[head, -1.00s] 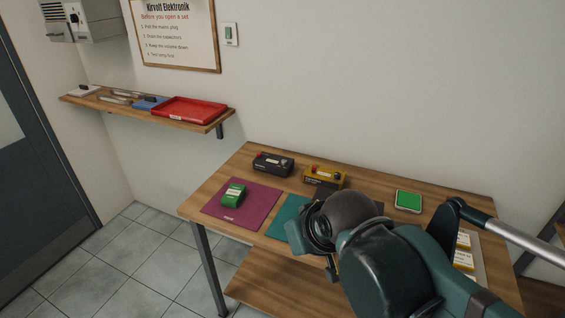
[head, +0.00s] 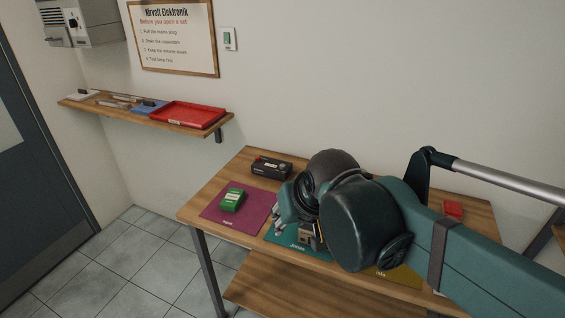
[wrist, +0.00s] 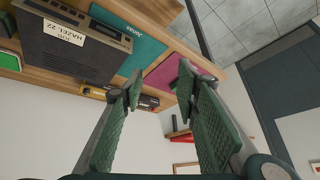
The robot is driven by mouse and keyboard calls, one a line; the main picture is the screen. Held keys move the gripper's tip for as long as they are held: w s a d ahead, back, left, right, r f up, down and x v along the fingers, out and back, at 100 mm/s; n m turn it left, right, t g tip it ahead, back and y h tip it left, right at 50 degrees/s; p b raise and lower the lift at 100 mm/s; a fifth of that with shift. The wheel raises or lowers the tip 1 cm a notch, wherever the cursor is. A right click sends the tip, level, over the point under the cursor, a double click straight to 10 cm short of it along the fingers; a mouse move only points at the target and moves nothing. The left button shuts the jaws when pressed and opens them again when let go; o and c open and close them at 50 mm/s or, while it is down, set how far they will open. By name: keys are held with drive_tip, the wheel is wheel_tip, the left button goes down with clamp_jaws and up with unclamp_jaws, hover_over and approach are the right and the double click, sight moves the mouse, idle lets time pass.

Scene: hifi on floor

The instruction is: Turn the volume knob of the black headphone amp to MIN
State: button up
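The black headphone amp (head: 271,167) appears to be the small dark box at the back of the bench, near the wall. Its knob is too small for me to read its setting. A small dark box, apparently the same amp, also shows in the wrist view (wrist: 148,103), beyond and between my fingers. My gripper (wrist: 158,86) is open and empty, with its green pads well apart. In the head view my gripper (head: 284,224) is over the teal mat, in front of the amp and apart from it.
A green device (head: 232,200) lies on the purple mat (head: 211,213). A larger dark unit with a label (wrist: 72,50) stands by the teal mat (wrist: 134,35). A yellow box (wrist: 95,92) is near the amp. A wall shelf (head: 215,125) holds a red tray (head: 187,114).

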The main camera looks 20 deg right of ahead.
drive_tip(key=w+d+r+m+g+p, duration=0.25)
drive_tip(key=w+r+m, duration=0.2)
drive_tip(key=w, duration=0.75)
drive_tip(key=m+g+p, duration=0.4)
drive_tip(key=m+p, duration=0.2)
drive_tip(key=m, duration=0.5)
hover_over(282, 165)
wheel_tip(282, 165, down, 14)
drive_tip(key=shift+d, duration=0.1)
drive_tip(key=shift+f, duration=0.15)
drive_tip(key=shift+f, duration=3.75)
drive_tip(key=shift+c, duration=0.3)
